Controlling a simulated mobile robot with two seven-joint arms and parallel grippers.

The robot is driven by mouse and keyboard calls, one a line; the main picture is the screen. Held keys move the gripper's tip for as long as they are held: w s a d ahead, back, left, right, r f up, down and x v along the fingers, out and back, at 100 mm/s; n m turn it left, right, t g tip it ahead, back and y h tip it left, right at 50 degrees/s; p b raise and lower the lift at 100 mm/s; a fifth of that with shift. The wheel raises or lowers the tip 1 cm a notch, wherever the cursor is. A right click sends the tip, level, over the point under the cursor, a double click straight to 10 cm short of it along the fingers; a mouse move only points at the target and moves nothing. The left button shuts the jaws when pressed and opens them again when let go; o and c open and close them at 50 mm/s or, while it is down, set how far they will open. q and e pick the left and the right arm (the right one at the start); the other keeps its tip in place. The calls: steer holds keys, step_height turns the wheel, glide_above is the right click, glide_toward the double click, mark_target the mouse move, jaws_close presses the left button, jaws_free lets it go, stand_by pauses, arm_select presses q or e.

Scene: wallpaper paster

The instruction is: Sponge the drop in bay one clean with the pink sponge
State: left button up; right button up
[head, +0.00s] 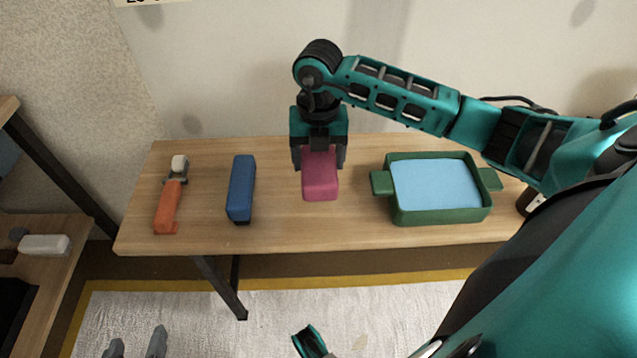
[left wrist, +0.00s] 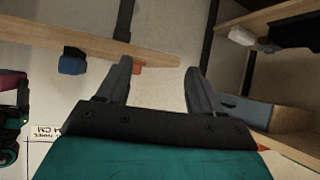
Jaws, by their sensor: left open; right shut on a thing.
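The pink sponge (head: 320,184) is a block hanging downward in my right gripper (head: 320,160), which is shut on its upper end. It is over the middle of the wooden bench; I cannot tell whether it touches the top. A pink shape also shows at the left edge of the left wrist view (left wrist: 10,84). My left gripper (head: 136,345) is low at the bottom left, open and empty; its spread fingers show in the left wrist view (left wrist: 160,78). The pale wall (head: 235,65) behind the bench has several grey smudges. I cannot tell which part is bay one's drop.
On the wooden bench (head: 275,235) lie an orange-handled tool (head: 168,206), a blue block-like tool (head: 241,188) and a green tray (head: 440,214) with light-blue contents (head: 435,184). A second table (head: 50,275) at the left holds a white item (head: 44,245).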

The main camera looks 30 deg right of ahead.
step_height(320, 180, down, 3)
steer(key=shift+r, duration=0.2)
step_height(320, 180, down, 5)
steer(key=shift+b, duration=0.7)
steer(key=shift+f, duration=0.45)
steer(key=o, duration=1)
arm_select(q)
steer(key=shift+w+d+f, duration=0.2)
steer(key=shift+d+f, duration=0.05)
steer(key=shift+f, duration=0.2)
arm_select(e)
steer(key=shift+o, duration=0.4)
